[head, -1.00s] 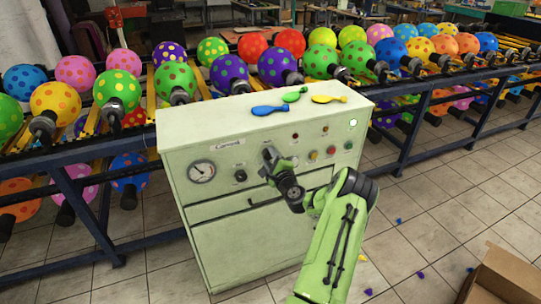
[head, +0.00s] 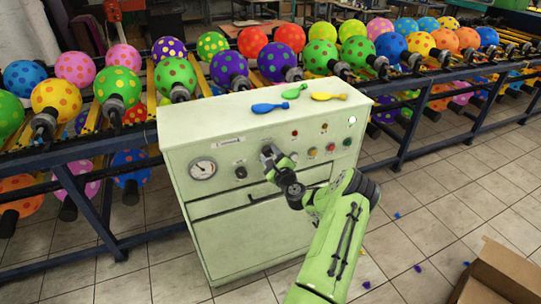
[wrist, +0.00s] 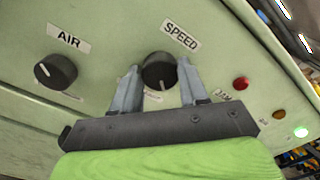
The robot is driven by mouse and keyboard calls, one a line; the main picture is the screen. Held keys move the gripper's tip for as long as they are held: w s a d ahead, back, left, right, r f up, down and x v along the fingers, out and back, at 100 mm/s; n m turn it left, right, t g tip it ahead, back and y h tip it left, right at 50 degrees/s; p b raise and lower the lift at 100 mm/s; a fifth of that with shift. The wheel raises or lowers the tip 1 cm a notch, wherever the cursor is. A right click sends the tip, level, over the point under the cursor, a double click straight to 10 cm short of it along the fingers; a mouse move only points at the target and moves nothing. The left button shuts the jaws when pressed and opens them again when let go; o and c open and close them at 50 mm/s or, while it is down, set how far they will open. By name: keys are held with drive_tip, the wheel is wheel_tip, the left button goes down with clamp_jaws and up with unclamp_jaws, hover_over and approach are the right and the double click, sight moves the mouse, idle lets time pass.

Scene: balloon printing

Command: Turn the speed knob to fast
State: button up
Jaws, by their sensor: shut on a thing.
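The speed knob (wrist: 159,71) is a round black knob on the pale green control panel, under a tilted white label reading SPEED (wrist: 181,35). A pale pointer mark on it points roughly downward in the wrist view. My gripper (wrist: 158,83) has one grey finger on each side of the knob and is shut on it. A small label below the knob is partly covered by the gripper and I cannot read it. In the head view my gripper (head: 268,154) is at the upper middle of the machine's front and mostly hides the knob.
The AIR knob (wrist: 56,72) is left of the speed knob. A red light (wrist: 241,83) is to the right, with other lights beyond. A gauge (head: 203,169) is at the panel's left. Flat balloons (head: 328,96) lie on top. A drawer handle sits below my gripper.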

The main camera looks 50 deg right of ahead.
drive_tip(key=shift+f, duration=0.1)
drive_tip(key=o, duration=1.1)
drive_tip(key=shift+c, duration=0.2)
drive_tip(key=shift+s, duration=0.1)
drive_tip(key=b+v, duration=0.1)
drive_tip(key=v, duration=1.4)
drive_tip(key=shift+s+a, duration=0.2)
drive_tip(key=shift+s, duration=0.05)
